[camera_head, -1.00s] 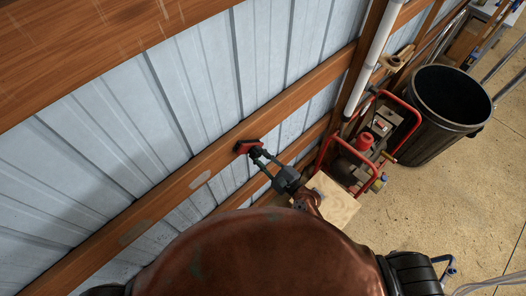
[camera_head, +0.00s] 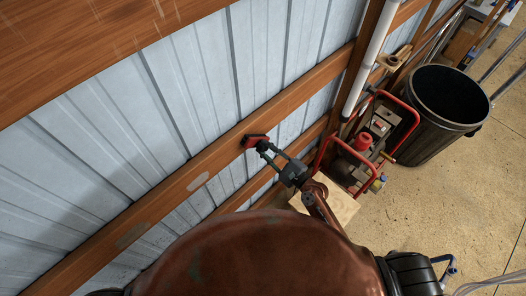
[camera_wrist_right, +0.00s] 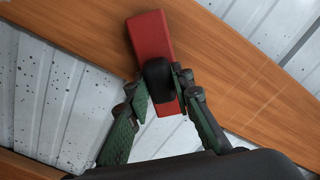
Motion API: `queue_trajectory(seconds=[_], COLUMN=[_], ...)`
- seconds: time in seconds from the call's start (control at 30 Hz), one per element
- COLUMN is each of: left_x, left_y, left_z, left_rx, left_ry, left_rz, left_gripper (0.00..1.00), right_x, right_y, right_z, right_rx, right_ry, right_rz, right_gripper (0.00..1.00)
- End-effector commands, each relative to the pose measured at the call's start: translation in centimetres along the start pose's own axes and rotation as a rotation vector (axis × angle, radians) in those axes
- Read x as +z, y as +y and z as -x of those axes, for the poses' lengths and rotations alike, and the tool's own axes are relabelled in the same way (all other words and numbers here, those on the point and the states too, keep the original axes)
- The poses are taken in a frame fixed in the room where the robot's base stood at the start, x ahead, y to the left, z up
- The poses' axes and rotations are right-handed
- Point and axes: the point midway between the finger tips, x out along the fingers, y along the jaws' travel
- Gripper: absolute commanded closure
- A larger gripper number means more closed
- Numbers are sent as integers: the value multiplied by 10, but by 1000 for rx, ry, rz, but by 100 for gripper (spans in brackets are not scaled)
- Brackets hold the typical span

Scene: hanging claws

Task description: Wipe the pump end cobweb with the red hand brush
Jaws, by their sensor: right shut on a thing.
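The red hand brush (camera_head: 255,139) is at the wooden rail on the metal wall; whether it touches the rail is unclear. In the right wrist view it is a red block (camera_wrist_right: 149,38) with a black grip (camera_wrist_right: 158,80). My right gripper (camera_head: 264,147) is shut on that grip, with its green fingers (camera_wrist_right: 160,88) on either side. Two pale grey patches lie on the rail, a nearer one (camera_head: 198,181) and a farther-left one (camera_head: 133,233). I cannot tell whether either is the cobweb. The red-framed pump (camera_head: 365,150) stands to the right. My left gripper is not in view.
A black bin (camera_head: 447,105) stands on the concrete floor behind the pump. A white pipe (camera_head: 369,60) runs down a wooden post. A pale board (camera_head: 335,203) lies below the gripper. Dark specks (camera_wrist_right: 55,85) dot the metal wall.

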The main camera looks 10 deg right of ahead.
Motion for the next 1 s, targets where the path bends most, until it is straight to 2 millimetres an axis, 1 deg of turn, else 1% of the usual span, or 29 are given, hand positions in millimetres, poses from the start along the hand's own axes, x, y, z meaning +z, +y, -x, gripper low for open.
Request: queue_trajectory(seconds=[0.3, 0.57, 0.9, 1.0], left_x=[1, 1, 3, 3], left_y=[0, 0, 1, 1], left_z=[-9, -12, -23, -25], left_rx=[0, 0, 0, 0], left_ry=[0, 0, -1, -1], left_rz=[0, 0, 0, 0], left_gripper=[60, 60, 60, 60], right_x=[-19, -25, -45, -48], right_y=[-19, -26, -45, -48], right_z=[0, 0, -1, -1], right_rx=[-2, -2, -1, -2], right_ry=[0, -1, -1, -1], right_rz=[3, 2, 4, 2], right_gripper=[98, 98, 98, 98])
